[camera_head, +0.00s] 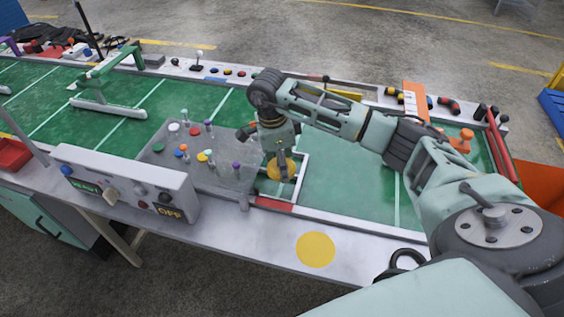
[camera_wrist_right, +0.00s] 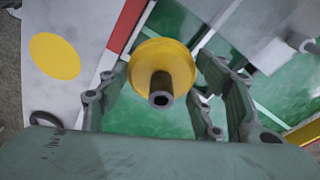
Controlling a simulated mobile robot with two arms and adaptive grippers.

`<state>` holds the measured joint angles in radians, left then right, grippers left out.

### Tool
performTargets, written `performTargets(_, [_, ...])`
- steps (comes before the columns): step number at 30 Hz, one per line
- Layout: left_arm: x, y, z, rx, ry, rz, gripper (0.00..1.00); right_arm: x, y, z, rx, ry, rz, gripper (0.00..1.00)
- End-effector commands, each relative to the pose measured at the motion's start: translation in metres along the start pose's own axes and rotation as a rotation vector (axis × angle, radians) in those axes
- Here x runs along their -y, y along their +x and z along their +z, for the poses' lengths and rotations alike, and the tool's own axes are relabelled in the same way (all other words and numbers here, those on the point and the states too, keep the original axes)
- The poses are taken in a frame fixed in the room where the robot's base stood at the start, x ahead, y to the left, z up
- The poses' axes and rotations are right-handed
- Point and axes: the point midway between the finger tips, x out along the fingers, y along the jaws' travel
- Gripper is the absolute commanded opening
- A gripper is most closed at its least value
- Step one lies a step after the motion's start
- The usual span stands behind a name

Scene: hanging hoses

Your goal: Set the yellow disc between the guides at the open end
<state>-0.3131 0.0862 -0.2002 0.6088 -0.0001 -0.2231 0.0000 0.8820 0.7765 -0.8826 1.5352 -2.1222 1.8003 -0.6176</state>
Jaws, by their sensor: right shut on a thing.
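The yellow disc (camera_head: 273,170) shows under my right gripper (camera_head: 284,172) in the head view, partly hidden by the fingers. In the right wrist view the yellow disc (camera_wrist_right: 150,50) is round, with a dark hollow knob standing from its middle. The fingers of my right gripper (camera_wrist_right: 163,92) stand on both sides of the knob, shut on the disc. White rails, which look like the guides (camera_head: 301,180), run beside the disc over the green surface, with a red strip (camera_head: 273,204) at the near end. Whether the disc touches the rails cannot be told. My left gripper is not in view.
A grey panel (camera_head: 225,178) with several coloured knobs stands just left of the disc. A control box (camera_head: 130,185) is at the front left. A flat yellow circle (camera_head: 316,249) marks the table's front edge. The green surface right of the rails is clear.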

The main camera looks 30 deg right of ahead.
Motion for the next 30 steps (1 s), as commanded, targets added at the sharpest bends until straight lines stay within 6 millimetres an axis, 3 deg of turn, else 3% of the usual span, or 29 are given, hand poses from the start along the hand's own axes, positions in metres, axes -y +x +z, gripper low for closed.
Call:
performTargets(11, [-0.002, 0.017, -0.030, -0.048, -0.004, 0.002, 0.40, 0.000, 0.020, 0.002, 0.000, 0.000, -0.001, 0.30])
performTargets(30, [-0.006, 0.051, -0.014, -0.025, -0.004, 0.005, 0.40, 0.000, 0.063, 0.007, 0.000, 0.000, -0.001, 0.30])
